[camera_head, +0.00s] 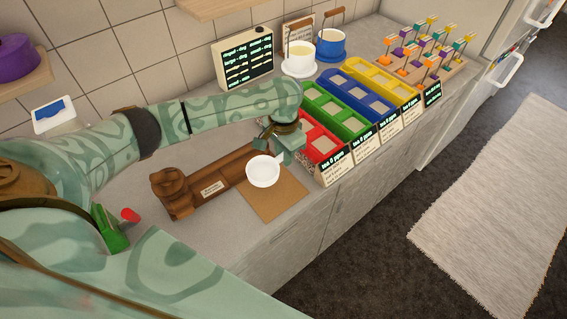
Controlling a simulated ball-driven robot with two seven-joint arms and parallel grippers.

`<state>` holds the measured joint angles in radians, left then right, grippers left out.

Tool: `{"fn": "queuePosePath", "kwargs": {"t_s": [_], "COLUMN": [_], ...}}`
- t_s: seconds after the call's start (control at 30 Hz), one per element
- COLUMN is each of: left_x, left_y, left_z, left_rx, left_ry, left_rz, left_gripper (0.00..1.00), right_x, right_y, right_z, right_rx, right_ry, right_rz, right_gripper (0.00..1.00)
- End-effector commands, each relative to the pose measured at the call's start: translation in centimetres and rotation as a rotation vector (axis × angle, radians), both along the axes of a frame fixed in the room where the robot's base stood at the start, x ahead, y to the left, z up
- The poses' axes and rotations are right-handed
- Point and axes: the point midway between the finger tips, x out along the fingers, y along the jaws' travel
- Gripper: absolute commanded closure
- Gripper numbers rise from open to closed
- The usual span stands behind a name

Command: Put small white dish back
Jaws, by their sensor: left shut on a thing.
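The small white dish (262,173) is a round, shallow bowl, upright, with a short white tab toward my left gripper (282,153). My left gripper reaches down from above and is shut on the dish at its upper right edge. The dish shows in front of a brown wooden stand (211,187) and over a tan mat (273,197). I cannot tell whether it touches the mat or hangs just above it. My right gripper is not in view.
Red, green, blue and yellow bins (322,150) with labels stand close to the right of my gripper. Behind are a black menu sign (246,58), a white pot (299,66) and a blue pot (331,48). The counter's front edge lies just past the mat.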

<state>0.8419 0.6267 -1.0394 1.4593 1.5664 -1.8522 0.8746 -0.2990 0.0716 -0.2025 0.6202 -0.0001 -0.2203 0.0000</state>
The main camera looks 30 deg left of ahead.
Motion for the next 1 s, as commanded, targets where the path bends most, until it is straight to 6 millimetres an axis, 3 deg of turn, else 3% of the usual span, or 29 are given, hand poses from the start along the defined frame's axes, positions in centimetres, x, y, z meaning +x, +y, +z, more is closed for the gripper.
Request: {"fn": "queuePosePath", "kwargs": {"t_s": [0.2, 0.57, 0.6, 0.67, 1.0], "left_x": [0.3, 0.3, 0.3, 0.3, 0.3], "left_y": [0.3, 0.3, 0.3, 0.3, 0.3], "left_z": [-3.7, -3.7, -3.8, -3.9, -3.6], "left_rx": [0.001, 0.001, 0.001, 0.001, 0.001], "left_ry": [0.002, 0.000, 0.000, -0.001, -0.001], "left_rz": [0.000, 0.001, 0.001, 0.000, 0.000], "left_gripper": [1.00, 1.00, 0.78, 0.61, 0.59], "right_x": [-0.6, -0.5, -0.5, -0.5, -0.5], "right_y": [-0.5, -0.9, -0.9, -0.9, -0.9], "right_z": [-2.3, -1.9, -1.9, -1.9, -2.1], "right_rx": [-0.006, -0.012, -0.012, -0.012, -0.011], "right_ry": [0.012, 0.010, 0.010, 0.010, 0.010], "right_rz": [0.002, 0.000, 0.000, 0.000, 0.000], "right_gripper": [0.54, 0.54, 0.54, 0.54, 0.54]}}
